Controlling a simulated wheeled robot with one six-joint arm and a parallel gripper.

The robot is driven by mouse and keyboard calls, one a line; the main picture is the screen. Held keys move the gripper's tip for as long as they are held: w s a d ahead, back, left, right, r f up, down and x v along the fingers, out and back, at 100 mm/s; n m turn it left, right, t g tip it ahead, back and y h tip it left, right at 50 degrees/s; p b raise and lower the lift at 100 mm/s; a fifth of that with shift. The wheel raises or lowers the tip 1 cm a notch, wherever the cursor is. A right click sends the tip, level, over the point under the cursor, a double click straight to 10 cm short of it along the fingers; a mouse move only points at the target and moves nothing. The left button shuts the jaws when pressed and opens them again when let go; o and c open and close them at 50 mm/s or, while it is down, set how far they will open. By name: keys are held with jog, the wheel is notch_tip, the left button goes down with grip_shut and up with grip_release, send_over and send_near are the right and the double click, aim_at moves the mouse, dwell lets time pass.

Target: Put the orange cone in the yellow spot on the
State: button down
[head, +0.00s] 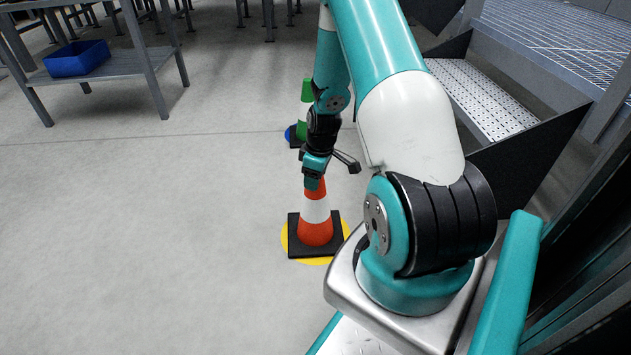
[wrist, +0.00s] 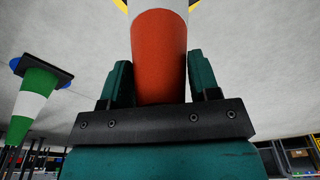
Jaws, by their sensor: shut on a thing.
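The orange cone (head: 315,228) has a white band and a square black base. It stands upright over the yellow spot (head: 290,243) on the floor, and yellow shows around several sides of the base. My gripper (head: 315,180) is shut on the cone's top from above. In the wrist view, the cone's orange tip (wrist: 160,60) sits between the two teal fingers (wrist: 158,82). A strip of the yellow spot shows at the top edge there. I cannot tell whether the base presses fully on the floor.
A green cone (head: 304,100) with a white band stands behind on a blue spot (head: 290,133); it also shows in the wrist view (wrist: 38,85). Metal steps (head: 485,95) rise at the right. A table with a blue bin (head: 77,58) stands back left. The left floor is clear.

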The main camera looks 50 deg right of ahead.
jog(key=shift+f, duration=0.15)
jog(key=shift+c, duration=1.7)
grip_release()
